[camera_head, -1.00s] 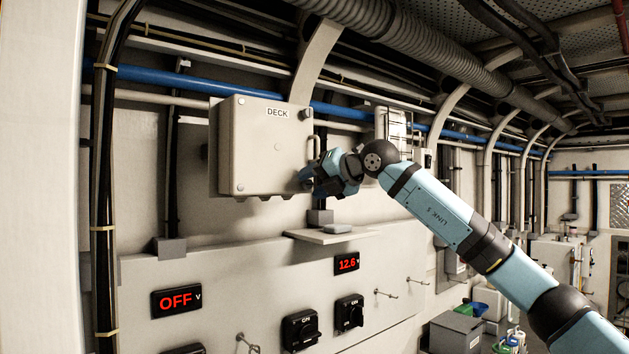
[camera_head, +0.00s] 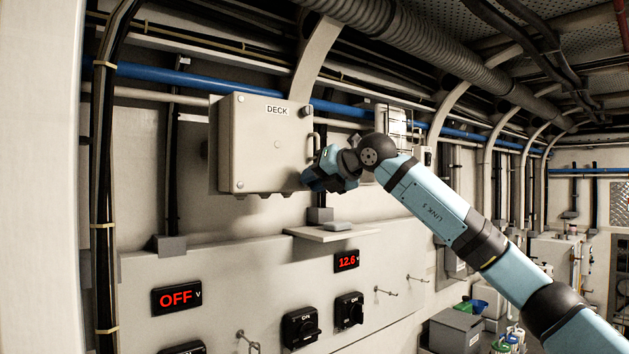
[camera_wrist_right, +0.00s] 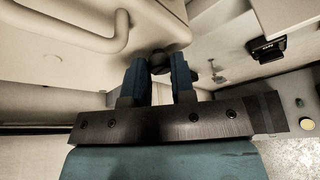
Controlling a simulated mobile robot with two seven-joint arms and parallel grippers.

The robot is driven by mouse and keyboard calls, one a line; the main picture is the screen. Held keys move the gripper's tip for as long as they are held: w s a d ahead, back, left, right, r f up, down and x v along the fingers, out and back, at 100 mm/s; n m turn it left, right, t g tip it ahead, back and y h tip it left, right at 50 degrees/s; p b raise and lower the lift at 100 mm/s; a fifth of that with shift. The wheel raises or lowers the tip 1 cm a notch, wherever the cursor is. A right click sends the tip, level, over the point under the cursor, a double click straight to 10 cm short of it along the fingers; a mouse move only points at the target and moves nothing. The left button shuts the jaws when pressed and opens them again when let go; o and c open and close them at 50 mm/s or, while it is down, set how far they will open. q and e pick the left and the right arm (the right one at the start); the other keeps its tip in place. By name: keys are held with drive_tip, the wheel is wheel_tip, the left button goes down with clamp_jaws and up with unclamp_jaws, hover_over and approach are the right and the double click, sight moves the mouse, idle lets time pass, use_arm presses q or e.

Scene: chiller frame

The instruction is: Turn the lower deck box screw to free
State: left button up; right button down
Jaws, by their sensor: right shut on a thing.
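The deck box (camera_head: 260,165) is a pale grey wall box with a DECK label and a handle (camera_head: 310,145) on its right edge. My right gripper (camera_head: 310,180) is at the box's lower right corner. In the right wrist view its two blue fingers (camera_wrist_right: 159,68) are shut on the dark round lower deck box screw (camera_wrist_right: 160,59), just beside the end of the handle. The fingers hide part of the screw. In the head view the gripper covers the screw. An upper screw (camera_head: 306,111) shows at the box's upper right corner. My left gripper is not in view.
A small shelf (camera_head: 332,233) with a grey item (camera_head: 338,227) juts out below the box. Under it are rotary switches (camera_head: 300,327), red displays (camera_head: 177,297) and hooks (camera_head: 384,291). A second box (camera_head: 392,122) and pipes lie behind my arm.

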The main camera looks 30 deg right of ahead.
drive_tip(key=shift+a+f+n+t+h+b, duration=0.15)
drive_tip(key=shift+n+h+b, duration=0.35)
drive_tip(key=shift+n+h, duration=1)
drive_tip(key=shift+a+r+n+t+h+b, duration=0.15)
drive_tip(key=shift+n+h+b, duration=0.5)
drive_tip(key=shift+n, duration=1.6)
drive_tip(key=shift+a+f+n+t+h+b, duration=0.15)
drive_tip(key=shift+n+h+b, duration=0.25)
drive_tip(key=shift+n+h, duration=1.15)
drive_tip(key=shift+n, duration=0.5)
drive_tip(key=c, duration=1)
unclamp_jaws()
drive_tip(key=shift+o, duration=0.2)
